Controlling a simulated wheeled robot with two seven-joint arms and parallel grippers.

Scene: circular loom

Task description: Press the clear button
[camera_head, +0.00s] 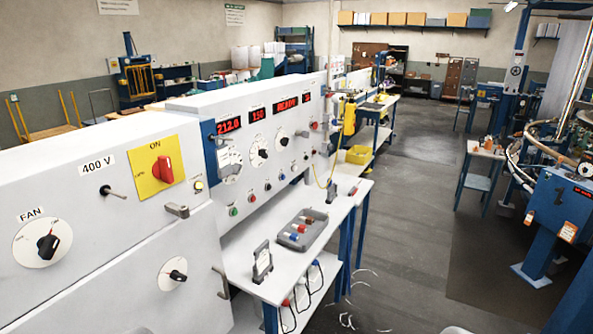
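The white control cabinet (190,232) runs along the left. Red displays (229,124) above show 212.0, 150 and what looks like READY. Neither gripper is in view. Small pale shapes at the bottom edge may be parts of me.
A white bench (250,240) juts out below the panel, with a grey tray (302,229) and a small stand (262,262) on it. A red main switch (162,169) and fan knob (47,243) are nearer. The floor (410,215) is open to the right; blue machinery (563,200) stands beyond.

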